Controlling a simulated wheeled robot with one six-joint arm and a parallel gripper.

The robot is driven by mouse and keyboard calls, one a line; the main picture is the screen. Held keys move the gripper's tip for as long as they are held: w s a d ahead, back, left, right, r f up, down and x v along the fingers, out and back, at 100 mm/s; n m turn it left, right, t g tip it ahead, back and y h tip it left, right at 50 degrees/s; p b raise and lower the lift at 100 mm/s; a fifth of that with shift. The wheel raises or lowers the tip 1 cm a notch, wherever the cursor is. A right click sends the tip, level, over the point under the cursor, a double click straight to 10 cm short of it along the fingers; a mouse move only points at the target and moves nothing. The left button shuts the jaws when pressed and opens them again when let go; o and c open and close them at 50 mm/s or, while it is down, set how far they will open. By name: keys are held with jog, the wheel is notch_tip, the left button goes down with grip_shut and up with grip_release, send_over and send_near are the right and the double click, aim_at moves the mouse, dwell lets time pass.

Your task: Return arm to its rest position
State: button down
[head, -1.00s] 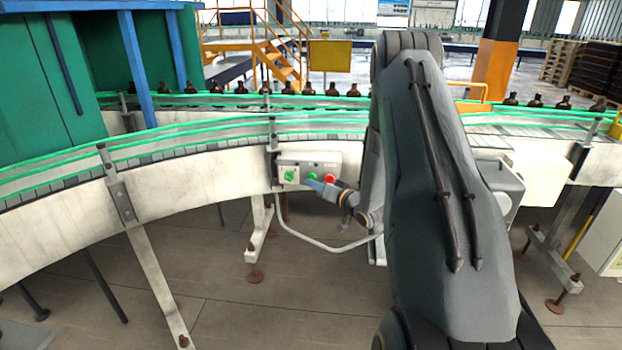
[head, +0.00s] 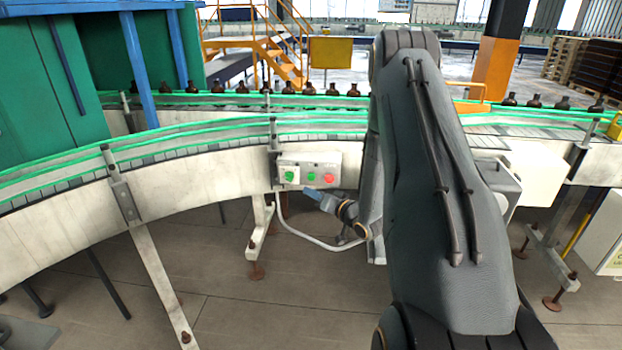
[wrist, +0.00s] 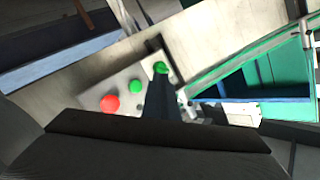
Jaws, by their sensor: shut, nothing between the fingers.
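My arm reaches from the bottom right of the head view toward the conveyor. My gripper (head: 314,193) is shut and empty, just below the control box (head: 309,169) on the conveyor's side and apart from it. The box carries a green knob (head: 290,175) at left, a green button (head: 311,177) and a red button (head: 328,178). In the wrist view my gripper (wrist: 161,80) shows as a dark shape in front of the box, with the red button (wrist: 109,104) and green button (wrist: 136,87) to its left. The green knob (wrist: 160,68) shows at its tip.
The curved conveyor (head: 60,220) with green rails crosses the view. Several amber bottles (head: 337,89) stand in a row on the farther line. A bent pipe (head: 300,236) runs under the box. The floor (head: 225,290) at front left is mostly open.

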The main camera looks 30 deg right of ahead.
dwell(0.7)
jog(key=s+a+r+n+g+h+b, duration=0.1)
jog(key=s+a+r+n+g+h, duration=0.2)
jog(key=a+g, duration=0.35)
jog(key=s+a+r+g, duration=0.2)
jog(key=s+a, duration=0.2)
jog(key=s, duration=0.5)
jog(key=s+a+r+n+g, duration=0.1)
jog(key=s+a+g, duration=0.2)
jog(key=s, duration=0.6)
jog(key=s+a+r+n+g+b, duration=0.1)
jog(key=s+a+r+g, duration=0.1)
jog(key=s+a, duration=0.4)
jog(key=s+g, duration=0.1)
jog(key=s, duration=0.2)
jog(key=shift+a+r, duration=0.35)
